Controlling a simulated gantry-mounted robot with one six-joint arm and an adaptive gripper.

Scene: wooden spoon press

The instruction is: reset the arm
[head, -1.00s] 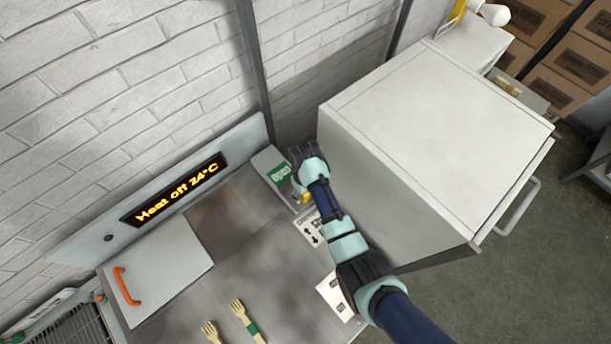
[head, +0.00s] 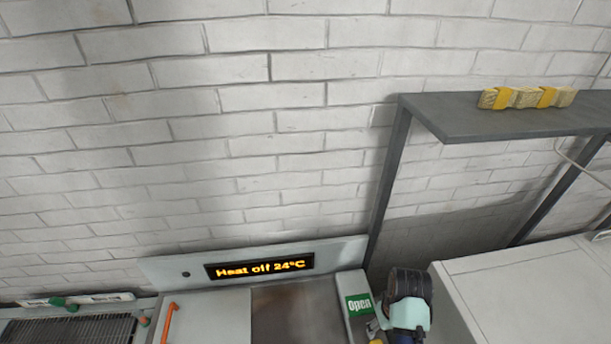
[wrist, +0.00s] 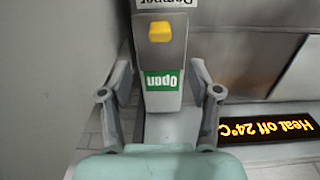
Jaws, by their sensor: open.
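My gripper (wrist: 160,85) is open, its two fingers spread on either side of a narrow grey control panel (wrist: 164,101) in the wrist view. The panel has a yellow knob (wrist: 160,32) and a green "Open" sign (wrist: 162,80), which appears upside down. Nothing is held between the fingers. Whether they touch the panel, I cannot tell. In the head view, the black and pale green end of my arm shows at the bottom right, beside the green "Open" sign (head: 359,305). My fingertips are mostly hidden there.
The press display (head: 260,266) reads "Heat off 24°C". An orange handle (head: 170,322) is at lower left. A white cabinet (head: 520,290) stands close at the arm's right.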

